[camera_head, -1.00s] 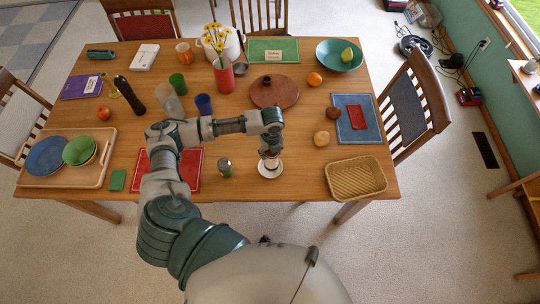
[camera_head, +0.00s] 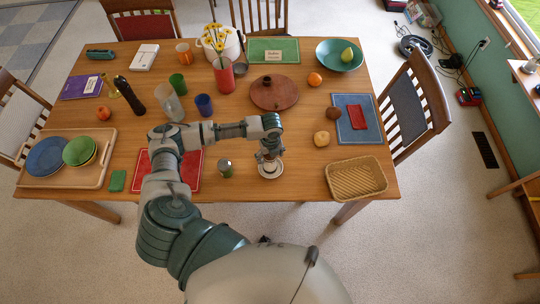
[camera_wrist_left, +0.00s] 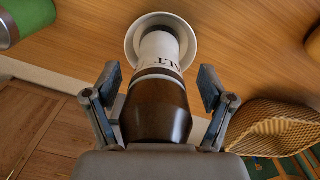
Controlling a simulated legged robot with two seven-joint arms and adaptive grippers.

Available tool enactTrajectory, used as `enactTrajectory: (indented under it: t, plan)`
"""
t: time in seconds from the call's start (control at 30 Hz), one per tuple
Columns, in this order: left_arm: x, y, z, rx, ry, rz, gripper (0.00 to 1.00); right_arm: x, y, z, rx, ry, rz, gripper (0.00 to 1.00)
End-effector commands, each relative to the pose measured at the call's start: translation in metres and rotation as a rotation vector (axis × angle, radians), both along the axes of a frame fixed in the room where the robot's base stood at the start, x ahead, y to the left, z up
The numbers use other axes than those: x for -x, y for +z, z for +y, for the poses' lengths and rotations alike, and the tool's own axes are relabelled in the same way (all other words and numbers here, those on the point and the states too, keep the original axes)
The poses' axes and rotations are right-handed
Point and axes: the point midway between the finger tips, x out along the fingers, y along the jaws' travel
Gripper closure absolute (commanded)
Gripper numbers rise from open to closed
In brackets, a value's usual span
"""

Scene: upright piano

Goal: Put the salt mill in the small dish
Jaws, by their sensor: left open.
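The salt mill (camera_wrist_left: 155,108), with a dark brown body and a white lettered band, is in the left wrist view. Its far end lies inside the rim of the small white dish (camera_wrist_left: 133,38), and it appears to stand in it. My left gripper (camera_wrist_left: 158,88) is open, with one finger on each side of the mill and gaps between. In the head view the dish (camera_head: 270,176) is near the table's front edge, with my left gripper (camera_head: 269,157) just above it; the mill is mostly hidden there. My right gripper is not in view.
A green can with a metallic top (camera_head: 225,168) stands left of the dish, near a red mat (camera_head: 190,177). A wicker basket (camera_head: 356,179) is to the right. A potato-like item (camera_head: 321,138) lies up and right. A brown round board (camera_head: 274,95) is behind.

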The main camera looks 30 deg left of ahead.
Motion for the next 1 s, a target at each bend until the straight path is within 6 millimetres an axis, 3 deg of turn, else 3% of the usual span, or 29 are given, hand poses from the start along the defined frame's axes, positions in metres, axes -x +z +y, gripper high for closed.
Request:
enactTrajectory:
  t: [0.5, 0.7, 1.0]
  plan:
    - [-0.002, 0.099, -0.002, 0.0, 0.0, -0.004, 0.18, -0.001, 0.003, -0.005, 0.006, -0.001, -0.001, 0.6]
    - [-0.002, 0.117, -0.002, 0.0, 0.001, -0.002, 0.18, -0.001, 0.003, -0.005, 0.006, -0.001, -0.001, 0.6]
    - [-0.002, 0.118, -0.002, 0.001, 0.001, -0.001, 0.18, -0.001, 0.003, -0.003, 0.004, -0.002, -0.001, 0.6]
